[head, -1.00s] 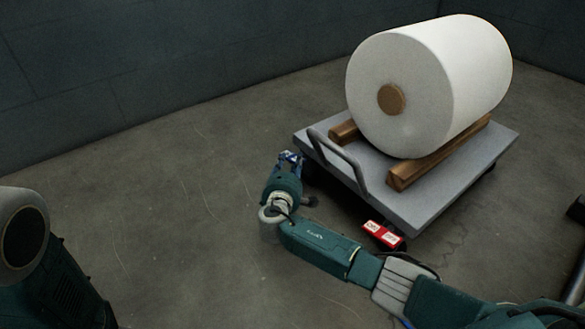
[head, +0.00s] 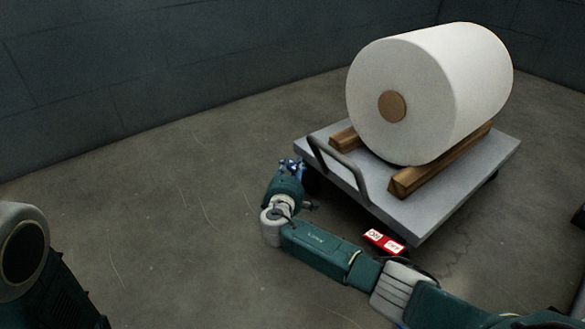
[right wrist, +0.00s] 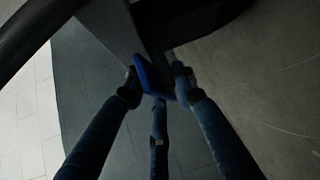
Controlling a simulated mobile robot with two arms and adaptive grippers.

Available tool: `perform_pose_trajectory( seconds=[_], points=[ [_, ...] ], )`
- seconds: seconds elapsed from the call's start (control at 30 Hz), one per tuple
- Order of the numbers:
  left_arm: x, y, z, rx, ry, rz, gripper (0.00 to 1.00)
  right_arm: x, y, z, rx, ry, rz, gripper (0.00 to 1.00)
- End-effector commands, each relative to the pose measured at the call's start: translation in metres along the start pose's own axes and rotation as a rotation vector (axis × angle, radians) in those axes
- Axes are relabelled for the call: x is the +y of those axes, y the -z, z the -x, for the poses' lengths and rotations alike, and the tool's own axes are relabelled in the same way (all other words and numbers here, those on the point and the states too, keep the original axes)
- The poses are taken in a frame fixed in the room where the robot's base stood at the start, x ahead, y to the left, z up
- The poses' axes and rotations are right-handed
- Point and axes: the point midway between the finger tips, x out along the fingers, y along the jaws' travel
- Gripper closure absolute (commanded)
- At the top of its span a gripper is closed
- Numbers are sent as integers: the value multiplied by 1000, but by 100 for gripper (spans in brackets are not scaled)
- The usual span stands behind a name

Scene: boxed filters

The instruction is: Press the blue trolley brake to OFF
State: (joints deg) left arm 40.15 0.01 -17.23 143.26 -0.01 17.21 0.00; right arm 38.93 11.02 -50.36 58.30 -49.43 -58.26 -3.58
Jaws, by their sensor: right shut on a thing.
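The grey trolley (head: 438,211) stands on the floor with its dark handle at the near left side. The blue brake pedal (right wrist: 149,77) shows in the right wrist view, under the trolley's edge. My right gripper (right wrist: 156,84) is shut on the blue brake pedal, with fingers on both sides of it. In the head view my right gripper (head: 292,168) is at the trolley's left corner, and the pedal cannot be made out there. A red pedal (head: 384,241) with white labels sits at the trolley's near edge. My left gripper is out of view.
A large white roll (head: 440,95) lies on two wooden beams (head: 440,165) on the trolley. Dark walls stand behind. The floor (head: 150,240) to the left is clear. A dark object (head: 578,216) shows at the right edge.

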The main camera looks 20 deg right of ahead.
Motion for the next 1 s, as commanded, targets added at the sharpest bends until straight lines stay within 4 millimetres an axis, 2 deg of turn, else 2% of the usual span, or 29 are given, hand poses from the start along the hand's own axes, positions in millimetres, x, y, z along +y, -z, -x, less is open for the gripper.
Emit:
perform_pose_trajectory(
  seconds=[0.2,0.6,1.0],
  points=[
    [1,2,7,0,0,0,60,-5,0,1,-1,-74,-75,100],
    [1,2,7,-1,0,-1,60,-5,-1,3,0,-257,-254,100],
    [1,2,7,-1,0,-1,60,-6,-1,4,0,-332,-333,100]
  ],
)
